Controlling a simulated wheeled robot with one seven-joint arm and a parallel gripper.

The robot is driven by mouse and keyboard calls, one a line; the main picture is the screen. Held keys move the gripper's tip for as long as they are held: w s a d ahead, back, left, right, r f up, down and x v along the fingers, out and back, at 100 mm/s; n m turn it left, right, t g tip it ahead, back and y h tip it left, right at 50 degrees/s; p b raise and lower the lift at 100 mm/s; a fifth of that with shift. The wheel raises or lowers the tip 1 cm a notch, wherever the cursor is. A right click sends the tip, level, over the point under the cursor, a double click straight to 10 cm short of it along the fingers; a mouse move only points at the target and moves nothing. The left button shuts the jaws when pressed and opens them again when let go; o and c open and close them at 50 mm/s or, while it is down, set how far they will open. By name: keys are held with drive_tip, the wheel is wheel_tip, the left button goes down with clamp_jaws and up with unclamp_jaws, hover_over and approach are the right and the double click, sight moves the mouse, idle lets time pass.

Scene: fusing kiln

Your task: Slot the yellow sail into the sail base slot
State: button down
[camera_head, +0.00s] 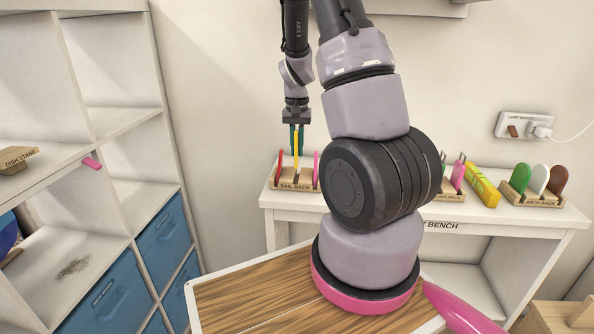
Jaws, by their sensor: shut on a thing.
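My gripper (297,146) points down over the sail rack (296,187) at the left end of the bench. Its teal fingers are shut on the yellow sail (296,153), a thin upright piece. The sail's lower end is at the rack; I cannot tell whether it still sits in a slot or is just clear. A red sail (279,168) stands in the rack to the left and a pink sail (316,168) to the right. I cannot make out the sail base slot in this view; my arm hides part of the bench.
The bench (470,226) also bears a yellow patterned block (482,186) and an arch rack (535,200) with green, white and brown arches. A wall outlet (524,126) with a plug is behind. A shelf unit (120,122) with blue bins (115,305) and a dish stand (17,158) stands left.

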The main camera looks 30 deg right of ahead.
sight(297, 165)
drive_tip(key=shift+f, duration=2.95)
drive_tip(key=shift+f, duration=0.1)
drive_tip(key=c, duration=0.9)
unclamp_jaws()
drive_tip(key=shift+f, duration=0.1)
